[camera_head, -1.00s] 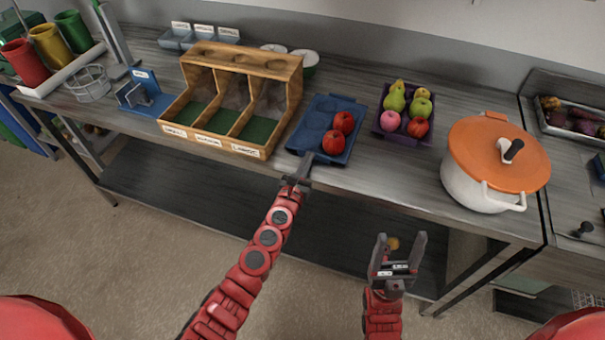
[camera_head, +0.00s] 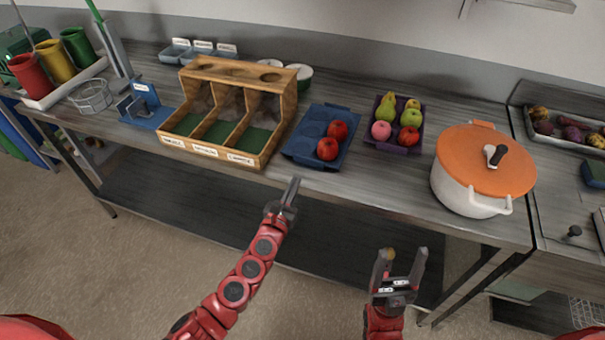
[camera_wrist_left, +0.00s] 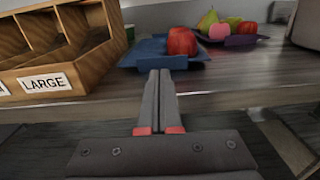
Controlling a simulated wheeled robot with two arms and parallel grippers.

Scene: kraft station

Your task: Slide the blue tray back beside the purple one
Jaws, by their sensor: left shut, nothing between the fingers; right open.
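The blue tray (camera_head: 302,147) lies on the grey table with two red apples (camera_head: 327,149) in its right half. The purple tray (camera_head: 370,139) lies to its right, a narrow gap apart, holding pears and apples. My left gripper (camera_head: 292,182) is shut and empty, in front of the table edge and apart from the blue tray. In the left wrist view its closed fingers (camera_wrist_left: 160,76) point towards the blue tray (camera_wrist_left: 150,50), with the purple tray (camera_wrist_left: 240,40) behind to the right. My right gripper (camera_head: 401,252) is open and empty, in front of the table and below its top.
A wooden sorter (camera_head: 272,143) with labelled compartments stands close to the left of the blue tray. A white pot with an orange lid (camera_head: 485,165) stands right of the purple tray. Bare table (camera_head: 350,100) lies behind both trays.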

